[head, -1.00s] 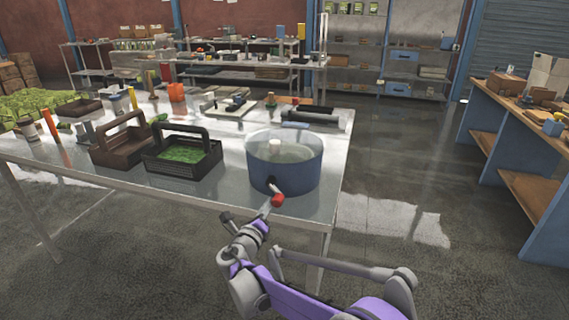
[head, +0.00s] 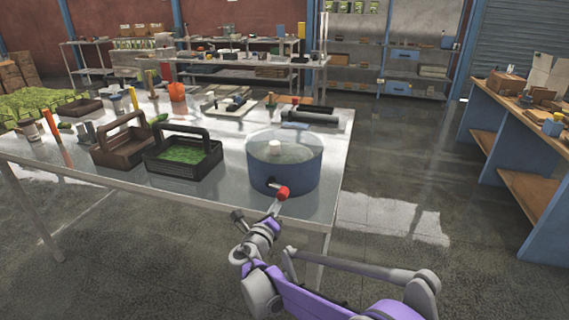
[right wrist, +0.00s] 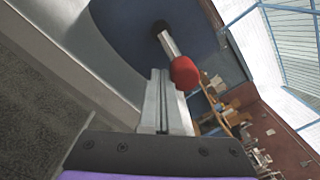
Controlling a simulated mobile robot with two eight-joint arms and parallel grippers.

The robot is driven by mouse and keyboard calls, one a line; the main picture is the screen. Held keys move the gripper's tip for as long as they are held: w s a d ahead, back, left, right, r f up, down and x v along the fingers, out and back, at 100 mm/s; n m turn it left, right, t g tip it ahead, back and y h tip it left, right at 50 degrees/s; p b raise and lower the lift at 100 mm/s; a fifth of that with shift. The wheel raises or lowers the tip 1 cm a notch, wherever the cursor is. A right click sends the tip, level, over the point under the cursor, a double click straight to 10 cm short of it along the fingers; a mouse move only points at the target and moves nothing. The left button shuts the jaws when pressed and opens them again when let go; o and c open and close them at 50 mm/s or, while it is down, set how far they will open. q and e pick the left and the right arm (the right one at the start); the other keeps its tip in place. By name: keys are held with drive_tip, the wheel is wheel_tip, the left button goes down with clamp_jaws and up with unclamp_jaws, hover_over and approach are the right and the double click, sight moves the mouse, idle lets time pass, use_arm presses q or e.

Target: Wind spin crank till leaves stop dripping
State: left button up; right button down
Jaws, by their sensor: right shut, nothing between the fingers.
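The spinner is a round blue drum (head: 285,172) with a clear top and a pale knob in the middle, near the table's front right corner. Its crank has a metal arm and a red knob (head: 283,193) on the front side. In the right wrist view the red knob (right wrist: 184,72) sits just at the fingertips, with the crank arm behind it. My right gripper (head: 276,205) is shut with nothing between its fingers, against or very close to the knob; I cannot tell if they touch. I cannot make out leaves or dripping inside the drum. My left gripper is not in view.
A black basket of green leaves (head: 186,155) and a brown handled tray (head: 121,145) stand left of the drum on the metal table (head: 225,200). A dark bar-shaped item (head: 308,112) lies behind the drum. The floor to the right is clear.

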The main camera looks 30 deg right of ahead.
sight(281, 196)
drive_tip(key=shift+s+d+r+p, duration=0.15)
drive_tip(key=shift+r+p, duration=0.05)
drive_tip(key=shift+r, duration=0.2)
drive_tip(key=shift+s+d+r+p, duration=0.15)
drive_tip(key=shift+r+p, duration=0.05)
drive_tip(key=shift+r, duration=0.15)
drive_tip(key=shift+s+d+r+p, duration=0.1)
drive_tip(key=shift+r+p, duration=0.2)
drive_tip(key=shift+r, duration=0.15)
drive_tip(key=shift+s+d+r+p, duration=0.1)
drive_tip(key=shift+r+p, duration=0.2)
drive_tip(key=shift+r, duration=0.15)
drive_tip(key=shift+f, duration=0.1)
drive_tip(key=shift+a, duration=0.1)
